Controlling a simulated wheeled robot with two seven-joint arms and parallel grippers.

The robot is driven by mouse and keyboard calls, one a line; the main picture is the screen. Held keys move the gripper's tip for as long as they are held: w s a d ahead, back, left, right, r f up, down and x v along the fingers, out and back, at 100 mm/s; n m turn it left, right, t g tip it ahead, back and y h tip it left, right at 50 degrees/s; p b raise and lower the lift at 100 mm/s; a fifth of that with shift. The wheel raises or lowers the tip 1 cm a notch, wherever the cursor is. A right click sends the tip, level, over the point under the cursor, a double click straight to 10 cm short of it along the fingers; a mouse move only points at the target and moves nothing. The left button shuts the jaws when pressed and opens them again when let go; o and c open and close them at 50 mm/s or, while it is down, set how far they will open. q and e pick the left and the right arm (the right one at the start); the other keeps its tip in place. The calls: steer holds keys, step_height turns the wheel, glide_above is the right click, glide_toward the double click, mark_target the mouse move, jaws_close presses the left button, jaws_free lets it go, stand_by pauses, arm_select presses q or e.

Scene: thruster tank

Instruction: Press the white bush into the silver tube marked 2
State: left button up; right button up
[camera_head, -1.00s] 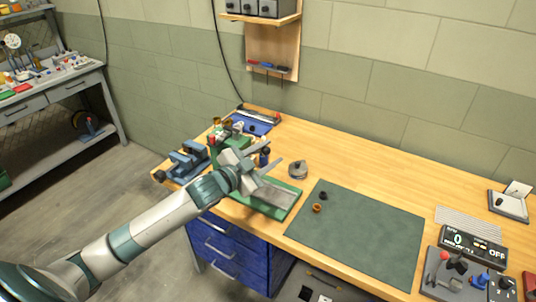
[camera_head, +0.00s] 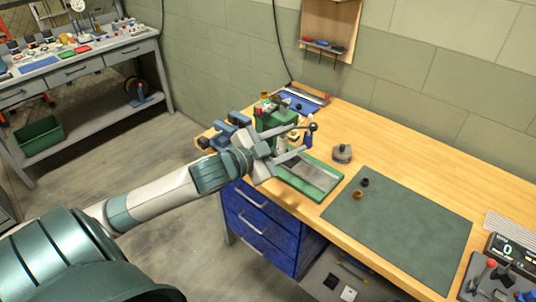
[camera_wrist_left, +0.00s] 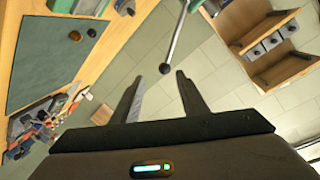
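My left gripper (camera_head: 304,140) is open beside the green press (camera_head: 272,120); it also shows in the wrist view (camera_wrist_left: 158,80). The press lever's black ball (camera_head: 313,126) is near its fingertips. In the wrist view the ball (camera_wrist_left: 165,68), on a silver rod, appears between the open fingers and is not gripped. A small pale thing (camera_head: 293,137) shows beside the press, partly behind the gripper; I cannot tell whether it is the white bush. I cannot make out the silver tube marked 2. My right gripper is not in view.
The green mat (camera_head: 400,225) holds a black ring (camera_head: 365,182) and a brown ring (camera_head: 358,194) and is otherwise clear. A grey round piece (camera_head: 342,153) stands behind it. A blue vise (camera_head: 232,128) is left of the press. A digital readout (camera_head: 508,250) is at right.

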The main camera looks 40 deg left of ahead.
arm_select(q)
steer(key=b+v, duration=0.1)
steer(key=v, duration=0.6)
steer(key=shift+s+b, duration=0.35)
steer(key=shift+b, duration=0.05)
steer(key=shift+a, duration=0.1)
